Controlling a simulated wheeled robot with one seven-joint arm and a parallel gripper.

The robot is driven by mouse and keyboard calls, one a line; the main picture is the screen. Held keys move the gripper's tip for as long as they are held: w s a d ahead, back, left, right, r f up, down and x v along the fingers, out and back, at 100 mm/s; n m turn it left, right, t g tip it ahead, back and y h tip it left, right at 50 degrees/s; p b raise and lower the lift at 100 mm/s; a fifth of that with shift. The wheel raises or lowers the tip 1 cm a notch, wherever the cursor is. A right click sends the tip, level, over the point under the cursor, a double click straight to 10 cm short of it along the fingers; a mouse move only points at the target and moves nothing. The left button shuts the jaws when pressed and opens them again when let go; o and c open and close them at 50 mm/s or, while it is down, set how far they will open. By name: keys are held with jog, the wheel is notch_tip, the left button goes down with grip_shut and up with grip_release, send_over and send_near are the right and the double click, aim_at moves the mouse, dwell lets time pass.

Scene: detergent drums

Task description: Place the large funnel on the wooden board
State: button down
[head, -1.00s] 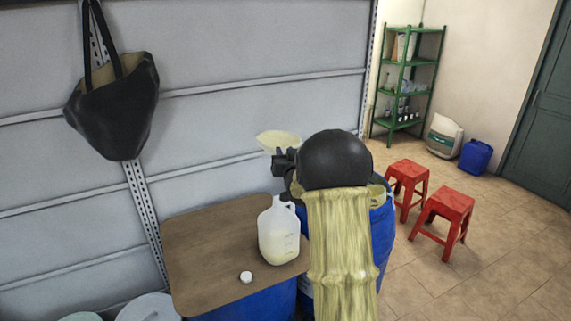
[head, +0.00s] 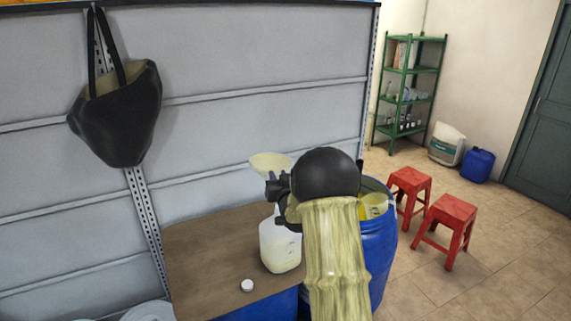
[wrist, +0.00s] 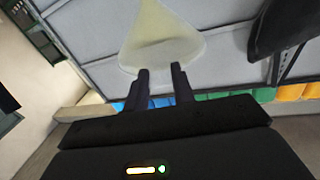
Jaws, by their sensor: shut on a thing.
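The large funnel (head: 270,162) is pale cream and translucent. My gripper (head: 278,184) is shut on it and holds it in the air, above the jug and the back right part of the wooden board (head: 205,250). In the wrist view the funnel (wrist: 162,30) fills the top middle, at the tips of my gripper (wrist: 160,73). Its wide mouth faces up in the head view. My arm hides part of the gripper and the board's right side.
A translucent jug (head: 280,247) of pale liquid stands on the board's right part, with a white cap (head: 247,286) in front. A blue drum (head: 378,245) holding a pale vessel (head: 374,204) stands to the right. The board's left and middle are clear.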

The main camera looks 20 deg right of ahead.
jog(key=s+a+f+n+y, duration=0.1)
jog(key=a+f, duration=0.2)
jog(key=f, duration=0.4)
jog(key=s+a+f+b, duration=0.1)
jog(key=a+f, duration=0.3)
jog(key=f, duration=0.3)
jog(key=s+a+f+n+y, duration=0.1)
jog(key=a+f, duration=0.2)
jog(key=f, duration=0.3)
jog(key=s+a+f, duration=0.4)
jog(key=s+f, duration=0.1)
jog(key=f, duration=0.2)
jog(key=s+a+f+b, duration=0.1)
jog(key=s+a+f, duration=0.3)
jog(key=f, duration=0.3)
jog(key=shift+s+f+y, duration=0.3)
jog(key=shift+s+y, duration=0.1)
jog(key=shift+s, duration=0.35)
jog(key=shift+w+d, duration=0.1)
jog(key=shift+f, duration=0.1)
